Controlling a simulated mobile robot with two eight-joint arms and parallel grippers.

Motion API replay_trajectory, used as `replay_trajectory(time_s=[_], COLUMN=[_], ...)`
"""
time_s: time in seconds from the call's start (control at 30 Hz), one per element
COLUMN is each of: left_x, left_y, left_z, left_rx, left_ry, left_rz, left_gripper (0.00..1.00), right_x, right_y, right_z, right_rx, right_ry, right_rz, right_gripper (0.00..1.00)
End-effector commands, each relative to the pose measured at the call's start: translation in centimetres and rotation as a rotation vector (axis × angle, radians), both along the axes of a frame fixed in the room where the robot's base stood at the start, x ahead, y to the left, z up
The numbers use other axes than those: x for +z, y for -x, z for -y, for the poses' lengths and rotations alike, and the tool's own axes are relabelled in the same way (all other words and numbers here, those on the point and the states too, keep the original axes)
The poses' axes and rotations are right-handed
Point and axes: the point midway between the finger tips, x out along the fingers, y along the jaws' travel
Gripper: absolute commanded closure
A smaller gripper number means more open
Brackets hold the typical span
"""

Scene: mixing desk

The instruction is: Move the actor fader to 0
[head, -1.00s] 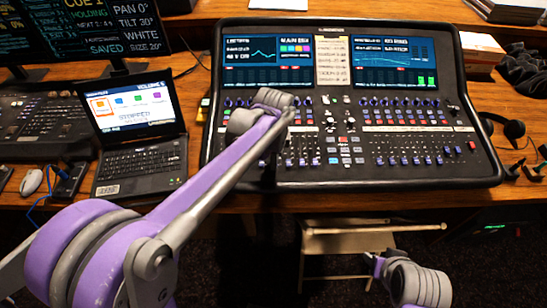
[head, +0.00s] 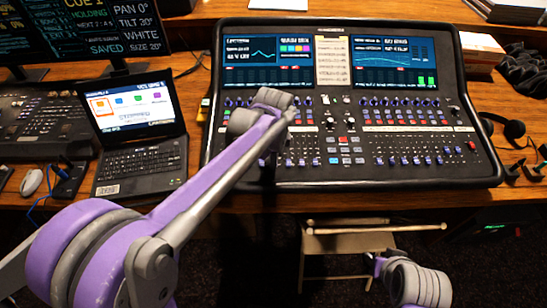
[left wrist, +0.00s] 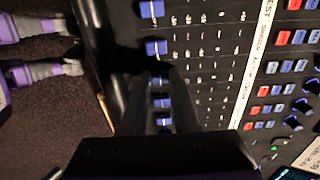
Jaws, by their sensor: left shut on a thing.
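The mixing desk (head: 398,172) has rows of blue-capped faders along its front. My left gripper (left wrist: 161,78) reaches down to the fader row on the desk's left half. In the left wrist view its two dark fingers are closed around a blue fader cap (left wrist: 158,82), with more blue caps in line with it. In the head view my own forearm hides most of the gripper and the faders under it. I cannot read a label that tells which fader is the actor one. My right arm shows low at the right of the head view, but its gripper cannot be made out.
A laptop (head: 139,135) stands open left of the desk, with a mouse (head: 31,181) beyond it. Headphones (head: 512,130) lie to the right. A stool (head: 345,242) with sticks on it stands below the table's front edge. Other faders sit close to the gripper.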

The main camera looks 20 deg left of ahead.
Motion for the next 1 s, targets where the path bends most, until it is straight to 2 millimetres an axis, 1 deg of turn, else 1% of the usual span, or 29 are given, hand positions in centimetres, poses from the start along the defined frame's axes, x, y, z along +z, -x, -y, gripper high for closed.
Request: replay_trajectory(time_s=[0.07,0.3,0.4,0.5,0.77,0.8,0.93,0.97,1.0], left_x=[0.1,0.8,0.9,0.9,0.8,0.8,0.8,0.8,0.8], left_y=[-0.8,-5.4,-6.6,-7.1,-7.1,-7.1,-7.1,-7.1,-7.1], left_z=[-0.2,-1.5,-1.9,-2.0,-2.0,-2.0,-2.0,-2.0,-2.0], left_rx=[0.001,0.002,0.002,0.001,0.000,0.000,0.000,0.000,0.000], left_ry=[0.000,0.001,0.001,0.001,0.001,0.001,0.000,0.000,0.000], left_rz=[0.000,0.001,0.001,0.000,0.000,0.000,0.000,0.000,0.000], left_gripper=[1.00,1.00,1.00,1.00,1.00,0.68,0.44,0.40,0.40], right_x=[0.1,0.7,0.9,1.0,0.9,0.9,0.9,0.9,0.9], right_y=[0.0,-0.2,-0.3,-0.3,-0.3,-0.3,-0.3,-0.3,-0.3], right_z=[0.0,0.0,0.0,0.0,0.0,0.0,0.0,0.0,0.0], right_rx=[0.000,0.000,0.000,0.000,0.000,0.000,0.000,0.000,0.000], right_ry=[0.000,0.000,0.000,0.000,0.000,0.000,0.000,0.000,0.000], right_rz=[0.001,0.004,0.006,0.006,0.005,0.005,0.005,0.005,0.005], right_gripper=[0.50,0.50,0.50,0.50,0.50,0.50,0.50,0.50,0.50])
